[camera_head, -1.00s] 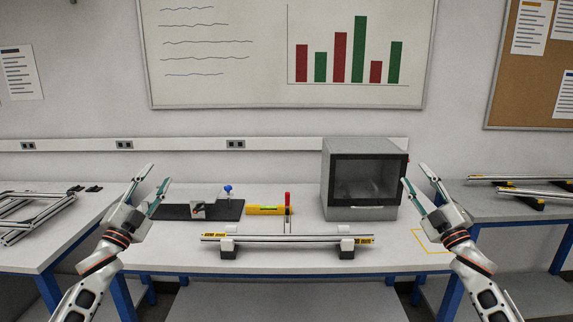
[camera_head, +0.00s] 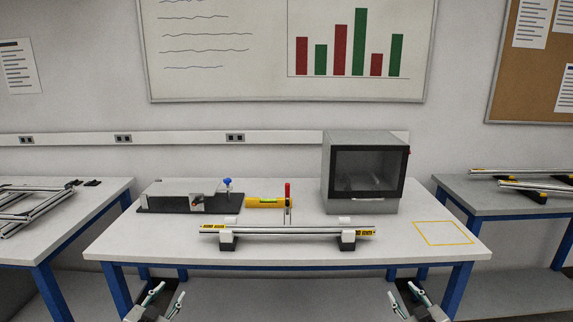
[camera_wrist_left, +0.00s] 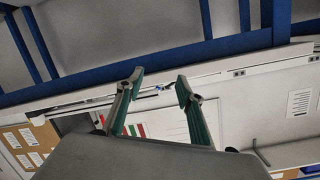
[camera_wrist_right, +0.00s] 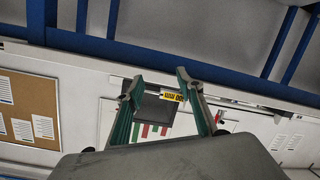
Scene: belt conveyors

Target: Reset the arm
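My left gripper (camera_head: 167,297) is low at the bottom of the head view, in front of and below the table's front edge. Its fingers are spread and empty, as the left wrist view also shows (camera_wrist_left: 157,88). My right gripper (camera_head: 406,297) is at the same low height further right. Its fingers are also apart with nothing between them, seen in the right wrist view (camera_wrist_right: 158,88). Both grippers are clear of the table. Most of both arms is out of the head view.
The table (camera_head: 300,260) bears an aluminium profile (camera_head: 285,231) on two supports, a grey box-shaped machine (camera_head: 365,170), a yellow tool (camera_head: 268,202) and a black-based fixture (camera_head: 190,207). A yellow outlined square (camera_head: 443,233) is empty. Side tables stand left (camera_head: 50,240) and right (camera_head: 505,207).

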